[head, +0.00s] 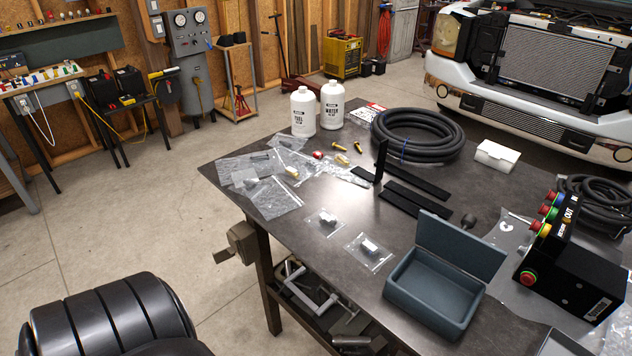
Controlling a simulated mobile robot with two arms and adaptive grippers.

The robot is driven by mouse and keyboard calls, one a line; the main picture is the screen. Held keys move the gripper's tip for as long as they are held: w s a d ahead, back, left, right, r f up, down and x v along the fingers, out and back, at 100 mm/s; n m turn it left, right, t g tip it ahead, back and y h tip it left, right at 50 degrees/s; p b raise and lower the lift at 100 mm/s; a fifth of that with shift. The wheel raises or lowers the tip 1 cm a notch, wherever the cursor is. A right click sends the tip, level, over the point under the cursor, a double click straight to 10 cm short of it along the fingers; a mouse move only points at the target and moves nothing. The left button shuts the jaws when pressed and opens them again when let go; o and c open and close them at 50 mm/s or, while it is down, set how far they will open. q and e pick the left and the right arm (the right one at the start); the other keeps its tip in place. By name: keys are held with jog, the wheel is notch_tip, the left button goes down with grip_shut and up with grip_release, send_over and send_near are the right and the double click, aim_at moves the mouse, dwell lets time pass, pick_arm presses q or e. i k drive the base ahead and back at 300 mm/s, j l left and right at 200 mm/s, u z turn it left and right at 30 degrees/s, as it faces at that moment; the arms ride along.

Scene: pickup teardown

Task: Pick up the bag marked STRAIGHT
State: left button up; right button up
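Several clear plastic bags lie on the dark table (330,265). A bag with a pale fitting (323,222) and another bag with a pale fitting (369,251) lie near the front edge. A larger bag (272,199) lies at the left corner, with an overlapping bag (236,165) behind it. More bags lie behind these, around brass and red fittings (292,171). I cannot read STRAIGHT or any other marking on a bag, so I cannot tell which one it is. Neither of my grippers is in view.
An open grey-blue box (432,300) stands right of the front bags. Black flat bars (418,183), a hose coil (417,135), two white bottles (303,112) and a black button box (570,262) are also on the table. A vise (240,243) juts from its left edge.

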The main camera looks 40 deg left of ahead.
aim_at(370, 254)
jog(key=u, duration=0.95)
